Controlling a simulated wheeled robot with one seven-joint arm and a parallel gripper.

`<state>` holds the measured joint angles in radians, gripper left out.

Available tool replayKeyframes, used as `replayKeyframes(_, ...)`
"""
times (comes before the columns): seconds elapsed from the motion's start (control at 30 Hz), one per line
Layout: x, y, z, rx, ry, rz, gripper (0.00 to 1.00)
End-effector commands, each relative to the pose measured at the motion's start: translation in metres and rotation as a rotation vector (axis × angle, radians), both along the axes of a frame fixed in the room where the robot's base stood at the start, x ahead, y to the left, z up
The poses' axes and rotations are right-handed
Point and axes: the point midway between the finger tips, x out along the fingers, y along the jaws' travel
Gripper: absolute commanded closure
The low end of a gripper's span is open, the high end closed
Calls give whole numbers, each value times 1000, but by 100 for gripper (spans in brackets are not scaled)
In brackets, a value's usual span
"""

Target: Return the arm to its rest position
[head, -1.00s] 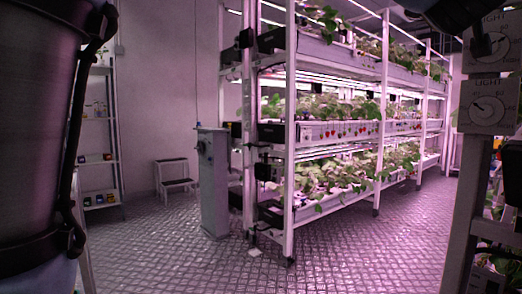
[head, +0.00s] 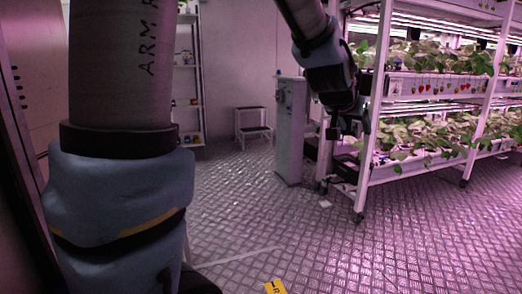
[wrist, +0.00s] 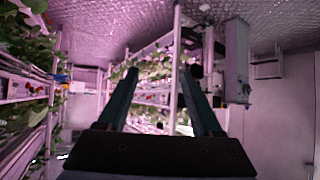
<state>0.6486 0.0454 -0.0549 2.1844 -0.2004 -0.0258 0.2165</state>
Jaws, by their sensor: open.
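My arm fills the left of the head view and comes down again from the top centre. Its end, my gripper (head: 350,126), hangs in front of the near end of the plant rack in that picture. In the wrist view my gripper (wrist: 160,82) shows two long fingers spread apart, with nothing between them. The wrist picture is upside down, with the floor at the top. Part of the rack shows between and beyond the fingers. I cannot tell the exact distance from gripper to rack.
A white berry rack (head: 373,165) with planted shelves stands at the right. A grey cabinet (head: 289,135) stands left of it, with a step stool (head: 253,128) and a narrow shelf (head: 199,75) further back. A yellow marker (head: 276,287) lies at the bottom.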

Motion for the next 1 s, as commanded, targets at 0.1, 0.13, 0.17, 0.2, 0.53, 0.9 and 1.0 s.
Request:
replayKeyframes(0.1,5,76,-50,87,139,121,33)
replayKeyframes(0.13,4,95,-61,106,176,151,33)
replayKeyframes(0.17,1,113,-73,126,214,181,33)
replayKeyframes(0.2,-4,138,-87,150,265,222,33)
replayKeyframes(0.53,-79,282,-165,275,624,493,33)
replayKeyframes(0.9,-118,319,-127,304,754,582,33)
replayKeyframes(1.0,-117,319,-102,304,753,581,33)
